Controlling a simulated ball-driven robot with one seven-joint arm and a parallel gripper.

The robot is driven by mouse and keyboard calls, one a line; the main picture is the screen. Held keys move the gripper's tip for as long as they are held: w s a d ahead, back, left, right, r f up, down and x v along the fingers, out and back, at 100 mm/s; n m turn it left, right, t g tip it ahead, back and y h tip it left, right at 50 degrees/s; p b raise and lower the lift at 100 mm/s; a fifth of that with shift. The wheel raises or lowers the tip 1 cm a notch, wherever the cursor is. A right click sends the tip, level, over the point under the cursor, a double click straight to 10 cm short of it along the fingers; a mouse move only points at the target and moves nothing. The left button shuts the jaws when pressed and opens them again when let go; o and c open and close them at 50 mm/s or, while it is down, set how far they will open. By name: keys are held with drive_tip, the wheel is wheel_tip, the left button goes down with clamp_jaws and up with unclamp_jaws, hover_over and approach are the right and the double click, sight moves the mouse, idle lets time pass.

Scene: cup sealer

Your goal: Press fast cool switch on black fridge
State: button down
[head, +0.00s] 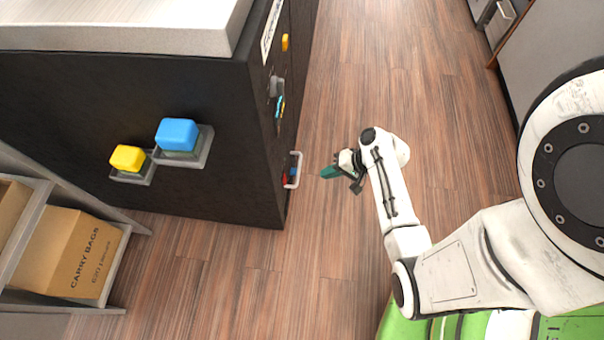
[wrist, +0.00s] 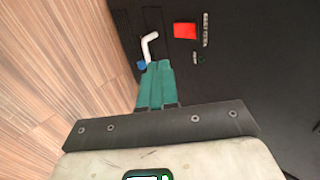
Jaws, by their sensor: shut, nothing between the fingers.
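The black fridge (head: 215,185) stands at the left in the head view, under a pale top. Low on its narrow right face are a red part (head: 285,180) and a white bar (head: 298,170). In the wrist view its dark face (wrist: 260,70) shows a red rectangle (wrist: 185,31) beside a small white label, unreadable here. A white bent bar (wrist: 149,47) and a small blue part (wrist: 142,65) lie just past the fingertips. My gripper (head: 326,172) has teal fingers, shut and empty, also in the wrist view (wrist: 160,66). I cannot tell whether they touch. I cannot identify the fast cool switch surely.
Blue (head: 177,135) and yellow (head: 128,158) blocks sit in holders on the fridge's broad face. A shelf with a cardboard carry-bags box (head: 75,250) is at the lower left. Wooden floor (head: 390,95) is clear beyond my arm. A grey cabinet (head: 560,60) stands at the upper right.

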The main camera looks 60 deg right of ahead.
sight(284, 179)
drive_tip(key=w+r+b+x, duration=0.2)
drive_tip(key=b+x, duration=0.2)
drive_tip(key=x, duration=0.8)
drive_tip(key=shift+w+a+f, duration=0.2)
drive_tip(key=shift+a+f, duration=0.15)
drive_tip(key=shift+a, duration=0.05)
drive_tip(key=shift+w+f, duration=0.1)
drive_tip(key=shift+w, duration=0.05)
